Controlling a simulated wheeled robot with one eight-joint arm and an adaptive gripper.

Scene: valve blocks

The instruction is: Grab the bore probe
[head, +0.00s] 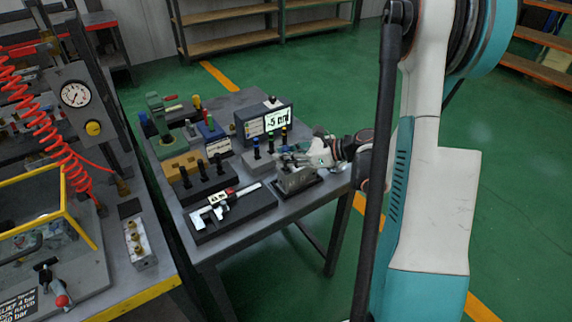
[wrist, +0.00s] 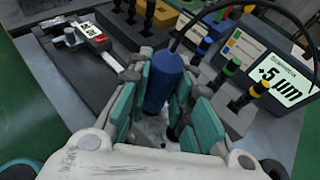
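The bore probe (wrist: 165,78) has a blue handle with a black cable that arcs from its top toward the display. In the wrist view it stands between the teal-padded fingers of my gripper (wrist: 163,98), close to the pads on both sides. Whether the pads press on it or leave small gaps cannot be told. In the head view my gripper (head: 305,158) is over a metal block (head: 296,181) at the table's right side. The probe is hidden there by the fingers, and its lower end is hard to see in the wrist view.
A caliper (head: 226,205) lies on a dark pad to the left. Several black pegs and fixtures fill the table's left side. Green floor is free to the right.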

